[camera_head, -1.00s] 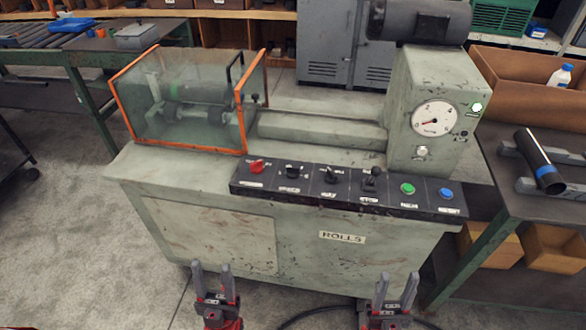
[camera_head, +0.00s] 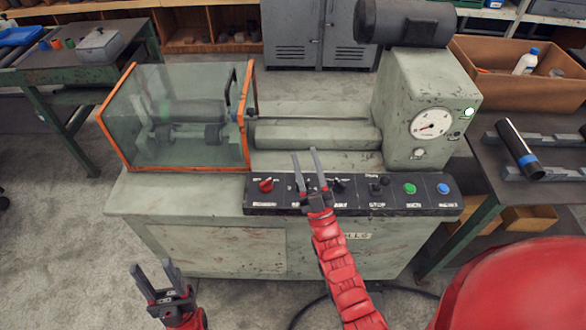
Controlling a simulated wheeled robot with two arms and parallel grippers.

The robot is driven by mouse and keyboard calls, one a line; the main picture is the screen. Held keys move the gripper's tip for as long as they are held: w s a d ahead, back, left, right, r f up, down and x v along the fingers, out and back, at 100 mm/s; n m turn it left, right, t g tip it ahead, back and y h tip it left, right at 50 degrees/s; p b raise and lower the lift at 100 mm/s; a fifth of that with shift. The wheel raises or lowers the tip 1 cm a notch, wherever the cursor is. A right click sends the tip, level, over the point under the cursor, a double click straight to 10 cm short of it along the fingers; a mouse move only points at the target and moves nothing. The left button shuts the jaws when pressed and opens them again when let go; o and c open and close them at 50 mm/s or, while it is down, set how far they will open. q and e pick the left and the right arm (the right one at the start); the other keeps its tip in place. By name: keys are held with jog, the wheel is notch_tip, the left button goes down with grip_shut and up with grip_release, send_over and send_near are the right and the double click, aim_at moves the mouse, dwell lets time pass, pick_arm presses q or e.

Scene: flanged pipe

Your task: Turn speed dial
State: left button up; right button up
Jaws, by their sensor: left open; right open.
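The machine's black control panel (camera_head: 395,207) carries a red knob (camera_head: 266,185) at its left, dark knobs in the middle, one of them (camera_head: 340,186) right of the gripper, and a small dark lever (camera_head: 377,188). The labels are too small to read, so I cannot tell which is the speed dial. My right gripper (camera_head: 306,156) is open, with its fingers over the left-middle of the panel, hiding part of the knobs there. Contact cannot be told. My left gripper (camera_head: 154,270) is open and empty, low in front of the machine's left side.
A green button (camera_head: 410,188) and a blue button (camera_head: 443,188) sit at the panel's right. A round gauge (camera_head: 431,124) is above them. An orange-framed guard (camera_head: 175,115) covers the rolls at left. A dark pipe (camera_head: 518,147) lies on the right bench.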

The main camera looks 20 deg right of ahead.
jog(key=w+d+f+n+g+h+p, duration=0.1)
jog(key=w+d+f+n+g+h, duration=0.15)
jog(key=w, duration=0.65)
jog(key=w+d+f+n+g+h, duration=0.1)
jog(key=w+d+f+g, duration=0.2)
jog(key=w, duration=0.6)
jog(key=w+d+f+g+h, duration=0.3)
jog(key=w+d+g, duration=0.45)
jog(key=d, duration=0.25)
jog(key=s+d+n+g+y, duration=0.1)
jog(key=s+d+n+g, duration=0.15)
jog(key=s+g, duration=0.4)
jog(key=s+a+r+n+g+y, duration=0.1)
jog(key=s+a+r+g+y, duration=0.25)
jog(key=s, duration=0.25)
jog(key=s+a+r+n+g+y, duration=0.1)
jog(key=s+a+r+g+y, duration=0.15)
jog(key=s+a, duration=0.3)
jog(key=x, duration=0.5)
jog(key=b+x, duration=0.1)
jog(key=x, duration=0.5)
jog(key=s+b+x, duration=0.1)
jog(key=x, duration=0.5)
jog(key=shift+d+f, duration=0.15)
jog(key=shift+d, duration=0.1)
jog(key=shift+w+f, duration=0.2)
jog(key=shift+f, duration=0.2)
grip_shut()
